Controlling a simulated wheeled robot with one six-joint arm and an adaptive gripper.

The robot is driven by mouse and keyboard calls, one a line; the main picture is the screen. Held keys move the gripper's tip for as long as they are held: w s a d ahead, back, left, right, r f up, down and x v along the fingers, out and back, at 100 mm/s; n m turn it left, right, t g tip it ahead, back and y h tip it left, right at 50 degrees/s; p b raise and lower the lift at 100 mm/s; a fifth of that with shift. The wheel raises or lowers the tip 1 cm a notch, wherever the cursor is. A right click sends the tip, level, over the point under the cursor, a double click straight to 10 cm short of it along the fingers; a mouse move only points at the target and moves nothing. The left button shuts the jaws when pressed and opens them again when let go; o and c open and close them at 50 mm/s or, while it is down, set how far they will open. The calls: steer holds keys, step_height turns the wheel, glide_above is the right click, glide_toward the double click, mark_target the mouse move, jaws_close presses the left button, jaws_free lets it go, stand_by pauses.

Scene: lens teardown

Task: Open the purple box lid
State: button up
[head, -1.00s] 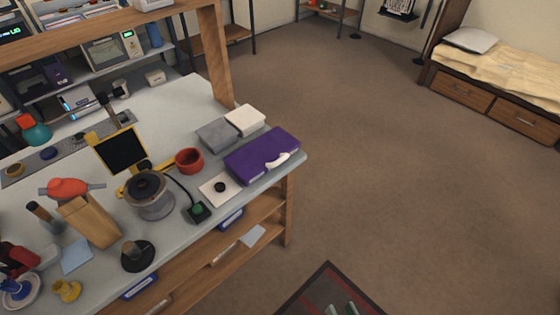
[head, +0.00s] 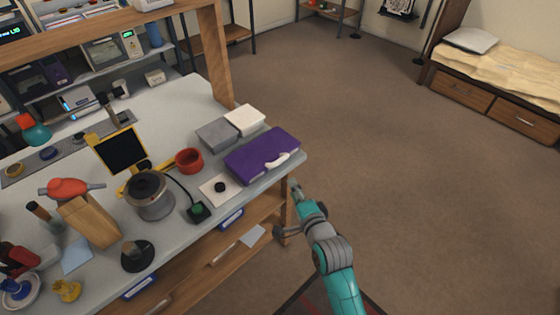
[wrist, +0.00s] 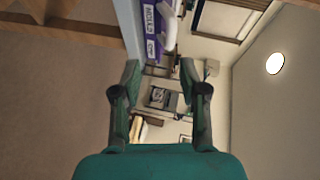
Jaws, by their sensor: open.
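The purple box (head: 262,156) lies shut at the right end of the workbench, with a white handle (head: 277,160) on its front side. In the wrist view the purple box (wrist: 152,45) shows side-on beyond the fingers, with white lettering and the white handle (wrist: 169,30). My gripper (head: 296,186) is just off the bench's right front edge, below and to the right of the box, touching nothing that I can see. In the wrist view my gripper (wrist: 158,72) has its two fingers spread, with nothing between them.
A grey box (head: 216,134) and a white box (head: 244,120) stand behind the purple box. A red bowl (head: 189,160) and a white pad (head: 219,188) with a black knob are to its left. The floor (head: 420,200) right of the bench is clear.

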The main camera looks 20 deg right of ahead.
mark_target(280, 159)
steer(key=shift+m, duration=0.4)
steer(key=x, duration=0.4)
steer(key=r+x, duration=0.1)
steer(key=x, duration=0.8)
steer(key=shift+w+r, duration=0.15)
steer(key=shift+r, duration=0.25)
jaws_close()
